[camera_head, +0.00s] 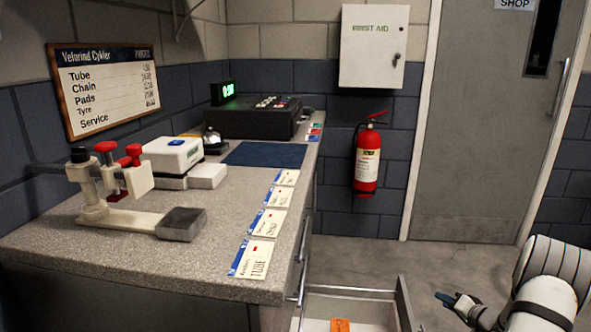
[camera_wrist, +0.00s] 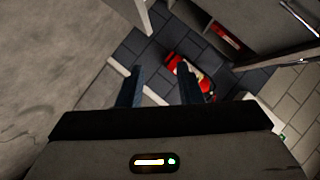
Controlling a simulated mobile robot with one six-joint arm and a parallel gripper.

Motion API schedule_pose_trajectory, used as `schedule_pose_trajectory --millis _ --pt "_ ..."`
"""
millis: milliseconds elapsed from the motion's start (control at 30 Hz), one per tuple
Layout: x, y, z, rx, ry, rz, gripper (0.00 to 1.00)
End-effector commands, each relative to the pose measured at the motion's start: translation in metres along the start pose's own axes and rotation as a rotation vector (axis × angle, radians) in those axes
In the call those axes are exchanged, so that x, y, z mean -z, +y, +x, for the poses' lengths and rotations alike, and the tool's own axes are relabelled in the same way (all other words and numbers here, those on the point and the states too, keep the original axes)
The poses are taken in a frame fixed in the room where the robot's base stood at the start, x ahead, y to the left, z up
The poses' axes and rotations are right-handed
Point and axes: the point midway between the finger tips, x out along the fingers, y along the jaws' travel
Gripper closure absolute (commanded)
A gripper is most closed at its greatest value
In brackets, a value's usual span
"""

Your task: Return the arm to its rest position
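My gripper (camera_wrist: 158,85) shows in the wrist view with its two dark fingers apart and nothing between them. The red fire extinguisher (camera_wrist: 188,74) appears far beyond the fingertips. In the head view, my white arm is at the lower right, with my gripper (camera_head: 446,298) low over the floor, to the right of the open drawer (camera_head: 350,292). It touches nothing that I can see. The arm's lower part is cut off by the picture edge.
The counter (camera_head: 130,245) at left holds a clamp stand (camera_head: 120,205), a white device (camera_head: 172,155), a cash register (camera_head: 252,118) and several cards (camera_head: 258,258). The drawer juts into the floor space. A grey door (camera_head: 490,130) and first aid cabinet (camera_head: 374,47) are behind.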

Motion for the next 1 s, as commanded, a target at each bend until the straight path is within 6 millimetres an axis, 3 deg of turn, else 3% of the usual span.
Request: schedule_pose_trajectory --millis 33,200,467,633,767,1000 --pt "0.021 -0.032 -0.004 -0.043 0.016 -0.054 0.67" --pt "0.063 -0.105 -0.016 -0.209 0.059 -0.208 0.67" --pt "0.094 -0.218 -0.057 -0.44 0.061 -0.379 0.67" --pt "0.092 -0.289 -0.097 -0.566 0.014 -0.45 0.67" --pt "0.079 -0.34 -0.133 -0.642 -0.052 -0.489 0.67" --pt "0.032 -0.423 -0.208 -0.717 -0.236 -0.54 0.67"
